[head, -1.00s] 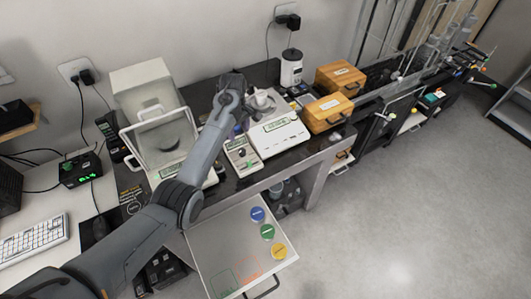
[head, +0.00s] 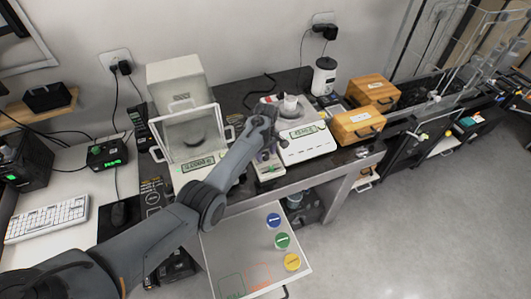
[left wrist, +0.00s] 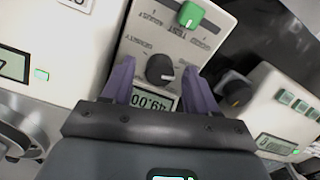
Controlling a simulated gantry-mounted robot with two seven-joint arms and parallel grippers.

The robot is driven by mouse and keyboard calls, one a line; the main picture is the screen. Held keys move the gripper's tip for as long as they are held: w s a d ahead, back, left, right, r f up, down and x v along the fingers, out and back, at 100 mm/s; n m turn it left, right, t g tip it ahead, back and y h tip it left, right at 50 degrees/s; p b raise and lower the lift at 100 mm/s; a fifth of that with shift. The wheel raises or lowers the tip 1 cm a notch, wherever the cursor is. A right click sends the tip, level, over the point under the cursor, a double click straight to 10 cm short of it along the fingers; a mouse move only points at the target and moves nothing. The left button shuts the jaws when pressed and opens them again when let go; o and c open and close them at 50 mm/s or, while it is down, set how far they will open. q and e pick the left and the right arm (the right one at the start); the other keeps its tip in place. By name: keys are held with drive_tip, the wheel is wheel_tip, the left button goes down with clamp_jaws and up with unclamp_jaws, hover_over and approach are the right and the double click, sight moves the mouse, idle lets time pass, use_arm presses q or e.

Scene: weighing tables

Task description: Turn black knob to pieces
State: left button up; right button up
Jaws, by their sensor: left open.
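A small white device (left wrist: 150,40) with a digital display fills the middle of the left wrist view. A round black knob (left wrist: 160,68) with a white pointer mark sits on its face, and a green knob (left wrist: 190,14) sits farther up. My left gripper (left wrist: 159,72) is open, its purple fingers on either side of the black knob, with gaps visible. I cannot tell whether they touch the panel. In the head view my left gripper (head: 267,150) is over the small device (head: 268,170) and hides its knobs. My right gripper is not in view.
A white balance (head: 305,145) with a cup stands close on the right. A balance with a glass shield (head: 185,125) stands on the left. Wooden boxes (head: 358,126) are farther right.

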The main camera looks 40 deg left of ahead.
use_arm(q)
drive_tip(key=shift+c, duration=0.2)
drive_tip(key=c, duration=1)
drive_tip(key=shift+r+m+p, duration=0.15)
drive_tip(key=shift+m+p, duration=0.85)
drive_tip(key=m+p, duration=0.2)
drive_tip(key=m, duration=0.1)
drive_tip(key=shift+m, duration=0.3)
drive_tip(key=m, duration=0.3)
drive_tip(key=shift+m+p, duration=0.3)
drive_tip(key=shift+p, duration=0.1)
drive_tip(key=shift+f+m, duration=0.2)
drive_tip(key=shift+m, duration=2)
